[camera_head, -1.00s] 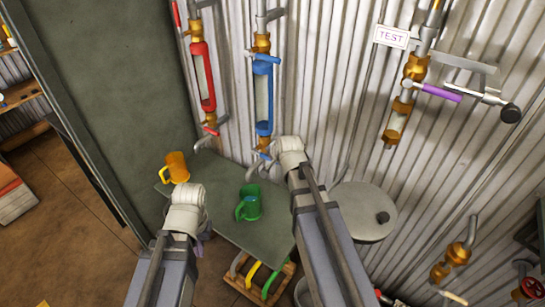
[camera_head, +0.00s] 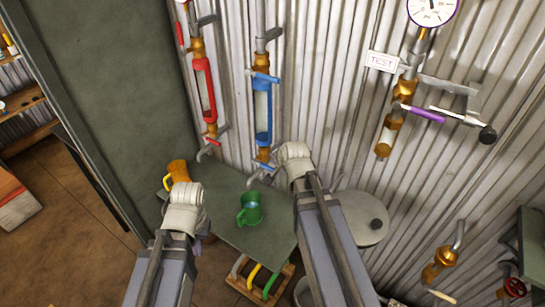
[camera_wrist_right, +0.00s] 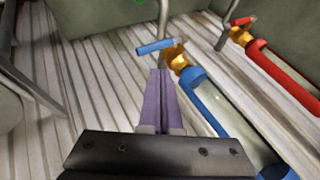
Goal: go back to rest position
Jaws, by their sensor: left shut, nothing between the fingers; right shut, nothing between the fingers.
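My left arm's pale wrist (camera_head: 184,210) shows in the head view, left of the green mug. My left gripper (camera_head: 205,237) is mostly hidden behind it, with only a purplish bit showing; it is shut and holds nothing. My right arm's pale wrist (camera_head: 296,165) is in front of the corrugated wall, right of the green mug, and hides its gripper there. In the right wrist view my right gripper (camera_wrist_right: 163,100) has its purple fingers shut together, empty, beside the blue sight-glass pipe (camera_wrist_right: 215,105). I cannot tell whether they touch it.
A green table (camera_head: 225,205) bears an orange mug (camera_head: 177,174) and a green mug (camera_head: 250,209). Red-framed (camera_head: 206,95) and blue-framed (camera_head: 262,108) pipes run up the wall behind. A round lidded drum (camera_head: 358,218) stands right of my right arm. Open floor (camera_head: 75,215) lies left.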

